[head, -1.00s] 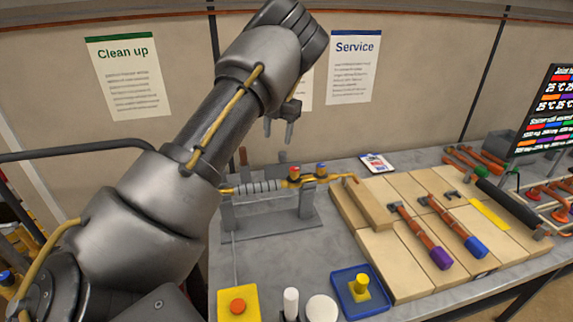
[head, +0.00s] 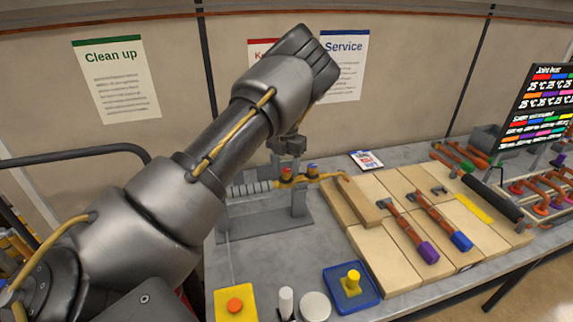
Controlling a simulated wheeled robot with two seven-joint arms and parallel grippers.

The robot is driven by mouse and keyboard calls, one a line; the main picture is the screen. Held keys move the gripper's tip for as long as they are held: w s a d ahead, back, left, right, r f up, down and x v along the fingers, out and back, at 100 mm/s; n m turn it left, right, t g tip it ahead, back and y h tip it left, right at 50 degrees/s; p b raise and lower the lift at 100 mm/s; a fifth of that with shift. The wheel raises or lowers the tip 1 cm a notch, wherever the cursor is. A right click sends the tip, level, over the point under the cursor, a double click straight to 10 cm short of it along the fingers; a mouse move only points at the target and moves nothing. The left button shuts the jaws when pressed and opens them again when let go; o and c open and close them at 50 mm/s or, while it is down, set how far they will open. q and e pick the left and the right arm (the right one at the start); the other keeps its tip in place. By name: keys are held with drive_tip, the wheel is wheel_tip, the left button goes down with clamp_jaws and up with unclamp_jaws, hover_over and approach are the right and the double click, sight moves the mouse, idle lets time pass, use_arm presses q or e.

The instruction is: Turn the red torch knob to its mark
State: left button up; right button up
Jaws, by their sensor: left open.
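The torch lies level on a grey stand (head: 299,200), with a grey ribbed handle (head: 250,188) and a brass front tube (head: 333,178). Its red knob (head: 286,172) sits on top, just left of the blue knob (head: 312,168). My left gripper (head: 287,164) points down over the torch. It is open, and its two fingers come down around or just above the red knob; whether they touch it I cannot tell. The gripper partly hides the knob, and no mark can be made out. My right gripper is not in view.
Light bricks (head: 390,262) cover the bench to the right, with purple-ended and blue-ended copper pipe pieces on them. A blue tray (head: 371,300) and a yellow box with an orange button (head: 235,306) stand in front. A clipboard (head: 366,160) lies behind.

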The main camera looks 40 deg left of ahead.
use_arm(q)
drive_tip(key=shift+f, duration=0.6)
drive_tip(key=c, duration=1)
